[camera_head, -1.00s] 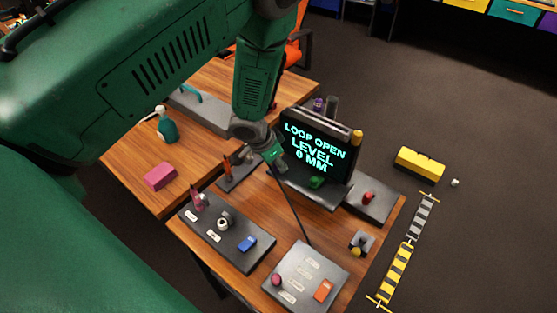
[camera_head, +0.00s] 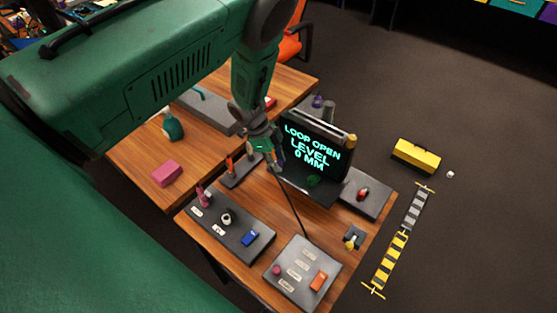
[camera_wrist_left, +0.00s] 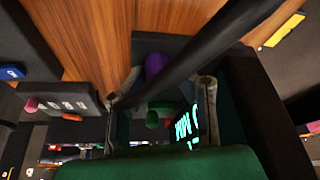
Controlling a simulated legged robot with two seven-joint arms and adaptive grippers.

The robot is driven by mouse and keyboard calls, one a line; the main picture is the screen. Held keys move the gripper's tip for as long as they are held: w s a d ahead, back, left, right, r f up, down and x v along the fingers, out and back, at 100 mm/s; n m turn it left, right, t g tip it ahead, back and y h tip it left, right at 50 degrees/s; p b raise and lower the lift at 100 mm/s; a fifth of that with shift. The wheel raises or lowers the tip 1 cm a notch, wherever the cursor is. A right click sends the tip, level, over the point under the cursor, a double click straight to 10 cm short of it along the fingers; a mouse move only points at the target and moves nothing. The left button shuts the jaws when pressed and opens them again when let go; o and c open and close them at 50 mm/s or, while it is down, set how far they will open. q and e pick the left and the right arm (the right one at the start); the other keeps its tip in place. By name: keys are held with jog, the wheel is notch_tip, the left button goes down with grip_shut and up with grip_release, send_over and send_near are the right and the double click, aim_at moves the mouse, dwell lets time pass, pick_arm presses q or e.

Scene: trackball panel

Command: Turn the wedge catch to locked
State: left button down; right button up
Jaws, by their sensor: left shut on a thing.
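My left gripper (camera_head: 266,150) hangs over the table to the left of the screen. It also shows in the left wrist view (camera_wrist_left: 160,100). A long thin dark rod (camera_head: 291,212) runs from it down toward the grey panel (camera_head: 328,259); it appears held, though the grip itself is unclear. In the wrist view the rod (camera_wrist_left: 190,50) crosses close to the camera. I cannot tell which part is the wedge catch. Candidates are an orange upright piece (camera_head: 230,167) on a dark plate, a pink piece (camera_head: 205,194), and an orange block (camera_head: 318,281) on the grey panel. My right gripper is not in view.
The screen (camera_head: 316,150) reads LOOP OPEN, LEVEL 0 MM. The dark panel (camera_head: 262,243) has a blue block (camera_head: 250,238). A red knob (camera_head: 363,193) stands at right. A pink block (camera_head: 166,173) and green bottle (camera_head: 173,126) stand at left.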

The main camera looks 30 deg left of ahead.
pick_arm(q)
jog(key=m, duration=0.1)
jog(key=m+g+b, duration=0.1)
jog(key=m, duration=0.2)
jog(key=shift+w+a+r+m+g, duration=0.1)
jog(key=shift+w+r+m+g, duration=0.1)
jog(key=shift+w+m+g, duration=0.15)
jog(key=shift+m, duration=0.25)
jog(key=c, duration=1.3)
grip_release()
jog(key=shift+s, duration=0.15)
jog(key=shift+f, duration=0.1)
jog(key=shift+s, duration=0.1)
